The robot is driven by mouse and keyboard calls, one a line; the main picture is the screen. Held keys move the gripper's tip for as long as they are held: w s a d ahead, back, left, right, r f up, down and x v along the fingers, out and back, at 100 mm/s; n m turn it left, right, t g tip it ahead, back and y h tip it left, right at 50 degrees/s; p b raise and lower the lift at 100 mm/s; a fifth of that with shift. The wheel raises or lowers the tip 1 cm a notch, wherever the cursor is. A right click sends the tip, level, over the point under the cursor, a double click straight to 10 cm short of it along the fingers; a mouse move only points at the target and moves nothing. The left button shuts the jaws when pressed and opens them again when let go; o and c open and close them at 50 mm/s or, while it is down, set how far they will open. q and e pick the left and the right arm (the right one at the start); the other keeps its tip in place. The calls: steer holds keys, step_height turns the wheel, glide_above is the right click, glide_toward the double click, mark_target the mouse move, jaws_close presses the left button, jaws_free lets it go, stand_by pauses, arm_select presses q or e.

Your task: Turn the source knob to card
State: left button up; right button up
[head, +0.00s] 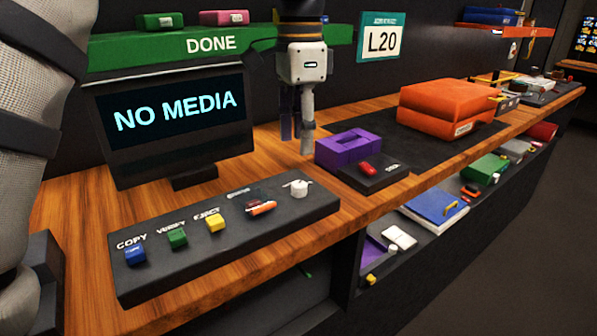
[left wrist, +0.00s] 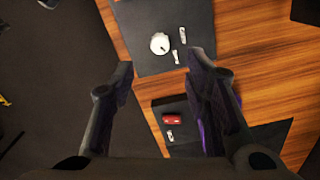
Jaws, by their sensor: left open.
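The source knob is a round white knob (head: 298,188) at the right end of the black button panel (head: 225,255). It also shows in the left wrist view (left wrist: 160,43), with small white labels to its right that are too small to read. My left gripper (head: 296,143) is open and empty, pointing down above the counter behind the panel in the head view. In the left wrist view its fingers (left wrist: 163,65) are spread, with the knob beyond and between their tips, apart from them. The screen (head: 176,113) reads "NO MEDIA". My right gripper is not in view.
The panel also carries a blue button (head: 135,255), a green button (head: 177,238), a yellow button (head: 215,223) and an orange-red control (head: 261,208). A purple block (head: 347,147) and a small black box with a red button (head: 368,168) stand to the right. An orange case (head: 445,103) lies beyond.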

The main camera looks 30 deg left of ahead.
mark_target(299, 184)
arm_select(q)
step_height(299, 184, down, 9)
jaws_close()
